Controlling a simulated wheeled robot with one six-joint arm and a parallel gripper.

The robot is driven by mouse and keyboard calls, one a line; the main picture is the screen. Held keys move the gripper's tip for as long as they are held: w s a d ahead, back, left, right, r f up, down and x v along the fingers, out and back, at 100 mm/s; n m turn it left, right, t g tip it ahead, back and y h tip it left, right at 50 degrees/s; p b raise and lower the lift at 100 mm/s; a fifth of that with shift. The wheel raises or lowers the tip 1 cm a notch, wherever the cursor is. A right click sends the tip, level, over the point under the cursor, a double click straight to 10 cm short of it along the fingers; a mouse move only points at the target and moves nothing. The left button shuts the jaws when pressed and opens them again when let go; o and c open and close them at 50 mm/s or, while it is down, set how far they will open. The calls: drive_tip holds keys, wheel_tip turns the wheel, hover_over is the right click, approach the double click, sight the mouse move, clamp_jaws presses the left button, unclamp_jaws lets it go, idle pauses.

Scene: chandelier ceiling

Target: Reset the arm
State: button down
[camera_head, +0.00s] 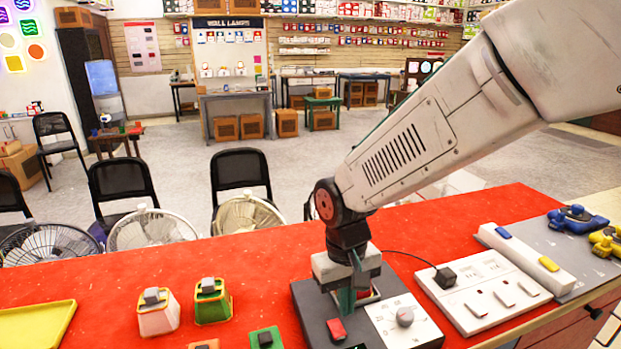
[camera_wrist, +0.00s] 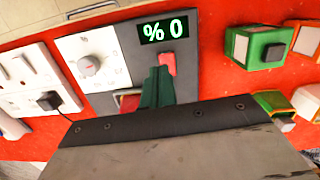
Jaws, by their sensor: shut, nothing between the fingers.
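My arm reaches down from the upper right over a red counter. My gripper (camera_head: 350,298) is at the dark control box (camera_head: 318,318) on the counter, with its green fingers shut and empty. In the wrist view the gripper's green fingers (camera_wrist: 157,88) point at the same box, close to its red lever (camera_wrist: 168,63). I cannot tell whether they touch the box. A red part (camera_wrist: 130,102) is partly hidden beside the fingers. The box has a white panel with a dial (camera_head: 404,316) and a display (camera_wrist: 164,27) reading "% 0".
A white socket panel (camera_head: 483,290) with a black plug (camera_head: 445,278) lies right of the box. Blue and yellow tools (camera_head: 577,219) lie at the far right. Small switch blocks (camera_head: 158,312) and a yellow tray (camera_head: 38,325) are left. Fans (camera_head: 150,230) and chairs stand behind the counter.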

drive_tip(key=s+d+r+m+t, duration=0.1)
drive_tip(key=s+d+r+m, duration=0.1)
drive_tip(key=s+d+r, duration=0.4)
drive_tip(key=s+d+r+m+t, duration=0.1)
drive_tip(key=s+d+r, duration=0.6)
drive_tip(key=s+d, duration=0.3)
drive_tip(key=d, duration=0.3)
drive_tip(key=shift+s+m+y, duration=0.3)
drive_tip(key=shift+s+m, duration=0.1)
drive_tip(key=shift+d, duration=0.1)
idle(0.5)
